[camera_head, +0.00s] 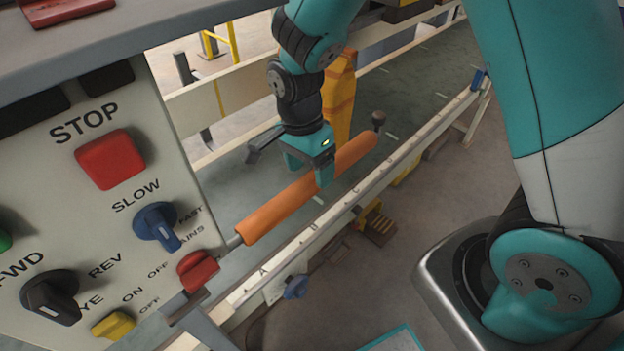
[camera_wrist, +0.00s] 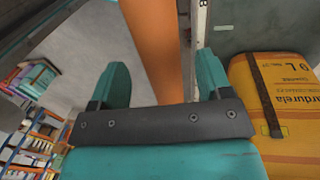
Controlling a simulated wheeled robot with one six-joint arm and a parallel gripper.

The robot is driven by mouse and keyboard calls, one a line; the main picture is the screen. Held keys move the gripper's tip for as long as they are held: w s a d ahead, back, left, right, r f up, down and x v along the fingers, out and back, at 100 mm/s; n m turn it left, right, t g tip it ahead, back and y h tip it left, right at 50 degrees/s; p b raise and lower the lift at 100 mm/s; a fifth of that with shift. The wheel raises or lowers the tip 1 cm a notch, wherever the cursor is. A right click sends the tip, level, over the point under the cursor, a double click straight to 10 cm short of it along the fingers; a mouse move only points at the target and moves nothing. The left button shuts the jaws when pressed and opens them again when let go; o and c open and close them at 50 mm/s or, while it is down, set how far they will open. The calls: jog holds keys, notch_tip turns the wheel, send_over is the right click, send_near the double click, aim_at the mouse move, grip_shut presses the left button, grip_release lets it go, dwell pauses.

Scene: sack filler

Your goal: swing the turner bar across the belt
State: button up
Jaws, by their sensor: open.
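The turner bar is an orange padded rod (camera_head: 275,209) with a dark knob at its far end. It lies along the near side of the belt (camera_head: 232,187), roughly in line with the near rail. My gripper (camera_head: 309,172) is open, with its fingers on either side of the bar's middle. In the wrist view the bar (camera_wrist: 157,45) runs between the two teal fingers (camera_wrist: 163,82), with gaps visible on both sides. A yellow-orange sack (camera_head: 340,97) stands on the belt just behind my gripper; it also shows in the wrist view (camera_wrist: 292,130).
A control panel (camera_head: 75,215) with a red stop button (camera_head: 110,159) and several knobs stands at left, close to the bar's near end. The near rail (camera_head: 345,203) runs below the bar. The belt beyond the sack looks clear.

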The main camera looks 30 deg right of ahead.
aim_at(310, 175)
jog(key=shift+s+f, duration=0.15)
jog(key=shift+f, duration=0.65)
jog(key=shift+s+f, duration=0.1)
jog(key=shift+f, duration=0.7)
